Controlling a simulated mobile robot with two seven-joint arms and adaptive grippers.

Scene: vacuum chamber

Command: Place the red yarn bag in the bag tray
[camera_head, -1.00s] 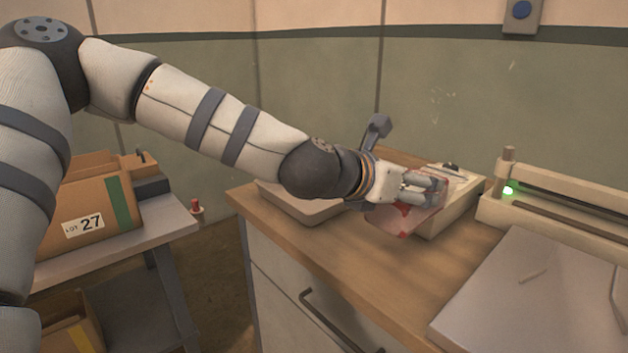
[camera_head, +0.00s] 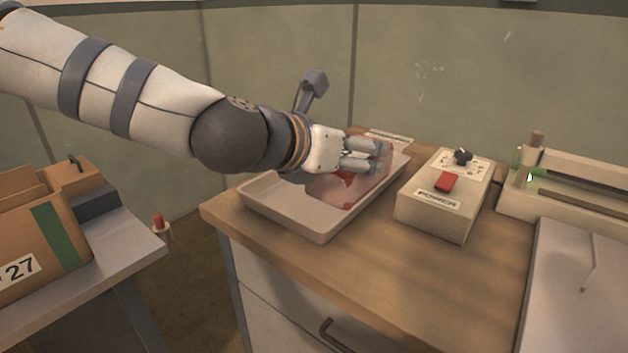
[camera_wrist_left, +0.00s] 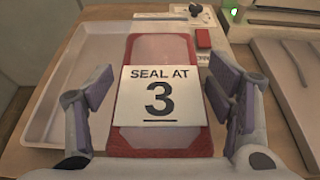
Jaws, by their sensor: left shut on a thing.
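The red yarn bag (camera_head: 345,188) is a clear flat bag with red in it. In the left wrist view the bag (camera_wrist_left: 160,48) has red edges and a white card reading "SEAL AT 3" across it. My left gripper (camera_head: 380,157) is shut on the bag, with a finger at each side in the wrist view (camera_wrist_left: 160,82). The bag tray (camera_head: 290,226), shallow and pale, is on the wooden counter; the bag is over its right part. I cannot tell whether the bag touches the tray floor. My right gripper is not in view.
A control box (camera_head: 430,208) with a red power switch and a dial stands just right of the tray. A bar sealer (camera_head: 575,180) with a green light is farther right, behind a grey plate (camera_head: 580,290). Cardboard boxes (camera_head: 40,230) stand on a side table at left.

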